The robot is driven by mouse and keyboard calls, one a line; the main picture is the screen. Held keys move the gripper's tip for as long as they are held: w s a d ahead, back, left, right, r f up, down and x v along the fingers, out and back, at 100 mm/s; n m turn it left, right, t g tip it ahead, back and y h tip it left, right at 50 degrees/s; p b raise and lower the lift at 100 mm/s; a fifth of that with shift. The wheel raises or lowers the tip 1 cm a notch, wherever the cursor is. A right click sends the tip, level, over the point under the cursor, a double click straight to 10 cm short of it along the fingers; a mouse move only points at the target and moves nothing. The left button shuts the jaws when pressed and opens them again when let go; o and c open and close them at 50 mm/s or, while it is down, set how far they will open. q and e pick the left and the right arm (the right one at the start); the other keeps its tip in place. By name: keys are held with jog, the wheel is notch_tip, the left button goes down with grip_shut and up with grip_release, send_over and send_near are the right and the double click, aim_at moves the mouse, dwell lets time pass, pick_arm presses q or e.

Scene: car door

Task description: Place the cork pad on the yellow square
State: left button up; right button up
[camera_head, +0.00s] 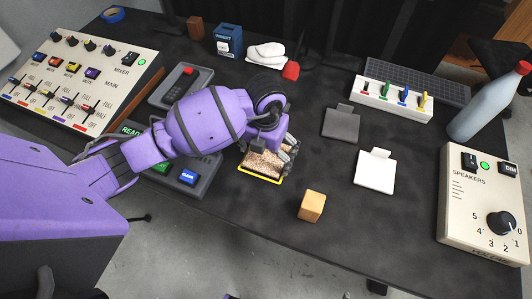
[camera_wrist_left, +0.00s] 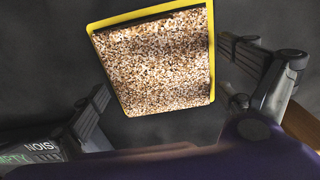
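The cork pad (camera_head: 262,163) is a speckled brown square lying on the yellow square (camera_head: 259,180) on the dark table. In the left wrist view the cork pad (camera_wrist_left: 155,62) is slightly tilted against the yellow outline (camera_wrist_left: 150,14). My right gripper is not in view.
A wooden block (camera_head: 312,206) stands right of the yellow square. A button box (camera_head: 188,176) is close on the left. A mixer panel (camera_head: 85,78), white card (camera_head: 375,172), grey card (camera_head: 341,123), speaker box (camera_head: 487,205) and bottle (camera_head: 487,105) stand farther off.

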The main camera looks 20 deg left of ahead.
aim_at(266, 157)
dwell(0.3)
pick_arm(q)
notch_tip(266, 157, up, 12)
jog(key=shift+r+p, duration=0.15)
jog(key=shift+p, duration=0.3)
dwell(0.4)
